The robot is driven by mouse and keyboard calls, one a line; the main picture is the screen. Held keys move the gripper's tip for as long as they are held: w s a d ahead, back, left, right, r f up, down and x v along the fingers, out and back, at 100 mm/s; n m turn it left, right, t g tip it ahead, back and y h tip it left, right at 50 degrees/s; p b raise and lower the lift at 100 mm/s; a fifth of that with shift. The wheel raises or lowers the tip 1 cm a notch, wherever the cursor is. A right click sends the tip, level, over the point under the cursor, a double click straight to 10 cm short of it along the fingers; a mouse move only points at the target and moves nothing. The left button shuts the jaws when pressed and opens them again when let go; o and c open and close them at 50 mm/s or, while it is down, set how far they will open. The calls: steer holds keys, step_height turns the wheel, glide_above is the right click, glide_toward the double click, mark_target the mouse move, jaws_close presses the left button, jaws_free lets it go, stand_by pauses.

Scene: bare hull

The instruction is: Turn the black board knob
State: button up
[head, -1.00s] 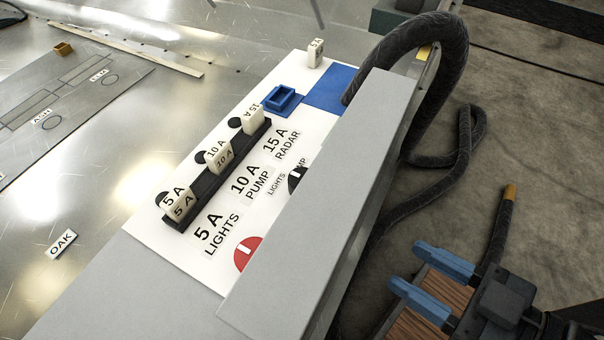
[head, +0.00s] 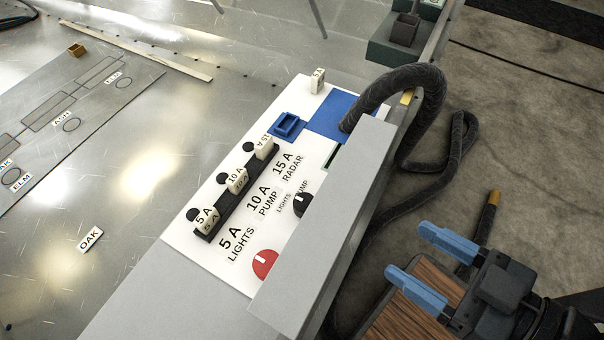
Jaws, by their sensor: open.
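The black board knob (head: 303,204) sits on the white fuse board (head: 205,255), between the LIGHTS and PUMP labels. It has a white pointer mark, and the grey ledge partly covers its right side. A red knob (head: 264,263) with a white mark lies nearer, beside the 5 A LIGHTS label. My gripper (head: 418,256) is at the lower right, with its two blue fingers apart and nothing between them. It is well to the right of the knob, beyond the grey ledge, and touches nothing on the board.
A grey ledge (head: 325,240) stands over the board's right side, between my gripper and the knob. A thick black hose (head: 435,95) loops behind it. A black rack (head: 232,198) holds several fuses. A blue tray (head: 287,126) sits farther back. A wooden surface (head: 395,315) lies below my gripper.

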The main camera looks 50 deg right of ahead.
step_height(320, 180, up, 26)
steer(key=w+p, duration=0.1)
steer(key=p, duration=2.6)
steer(key=n+g+h+p, duration=0.1)
steer(key=n+g+h, duration=0.3)
steer(key=n+g, duration=1.05)
glide_above(303, 202)
steer(key=w+a, duration=0.2)
steer(key=a, duration=0.1)
step_height(303, 202, down, 30)
steer(key=m+g, duration=0.3)
steer(key=shift+n+t, duration=0.25)
steer(key=x, duration=0.7)
steer(key=shift+s+d+f+b, duration=0.2)
steer(key=shift+s+b, duration=0.05)
steer(key=shift+b, duration=0.1)
steer(key=shift+c, duration=0.2)
